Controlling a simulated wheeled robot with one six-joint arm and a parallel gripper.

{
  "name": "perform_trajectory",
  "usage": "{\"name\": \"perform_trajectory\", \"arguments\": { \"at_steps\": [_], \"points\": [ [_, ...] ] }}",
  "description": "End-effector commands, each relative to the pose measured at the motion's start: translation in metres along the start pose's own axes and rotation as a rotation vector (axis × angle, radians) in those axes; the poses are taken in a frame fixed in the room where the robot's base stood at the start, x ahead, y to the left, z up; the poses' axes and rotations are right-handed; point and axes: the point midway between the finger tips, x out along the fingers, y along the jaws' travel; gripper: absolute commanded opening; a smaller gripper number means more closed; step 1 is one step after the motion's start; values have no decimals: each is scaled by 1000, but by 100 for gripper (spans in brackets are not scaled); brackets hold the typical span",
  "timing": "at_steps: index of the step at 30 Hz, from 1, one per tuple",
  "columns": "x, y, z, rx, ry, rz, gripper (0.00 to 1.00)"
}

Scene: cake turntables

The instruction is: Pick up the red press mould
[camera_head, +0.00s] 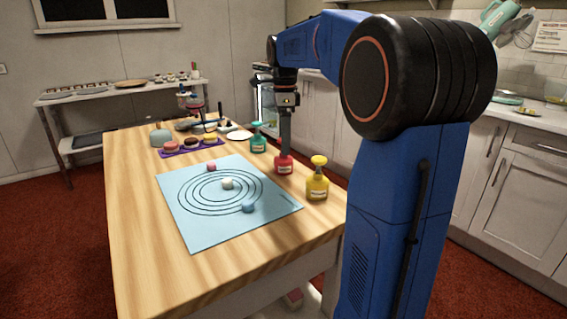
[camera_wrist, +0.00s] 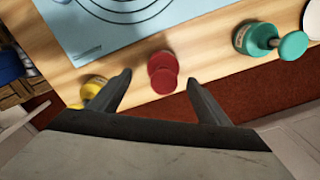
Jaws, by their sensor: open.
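The red press mould (camera_head: 284,165) stands on the wooden table near its right edge, between a green mould (camera_head: 258,139) and a yellow mould (camera_head: 317,182). In the wrist view the red press mould (camera_wrist: 163,74) lies between and a little beyond the fingertips of my open gripper (camera_wrist: 158,80). A gap shows on both sides of it. I cannot tell how far above it the fingertips are.
The yellow mould (camera_wrist: 93,88) is close to the left finger, and the green mould (camera_wrist: 262,39) is farther right. A light blue ringed mat (camera_head: 200,233) with several small balls lies left of the moulds. A purple tray (camera_head: 172,154) of round cakes stands farther back.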

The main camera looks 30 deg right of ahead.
Motion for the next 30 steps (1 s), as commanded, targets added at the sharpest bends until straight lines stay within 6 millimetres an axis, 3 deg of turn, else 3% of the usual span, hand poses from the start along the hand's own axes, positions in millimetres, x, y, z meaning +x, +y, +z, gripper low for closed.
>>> {"name": "perform_trajectory", "arguments": {
  "at_steps": [10, 20, 27, 30],
  "points": [
    [42, -6, 2, 0, 0, 2, 71],
    [49, -6, 2, 0, 0, 0, 71],
    [49, -6, 2, 0, 0, 0, 22],
    [49, -6, 2, 0, 0, 0, 22]
  ]
}}
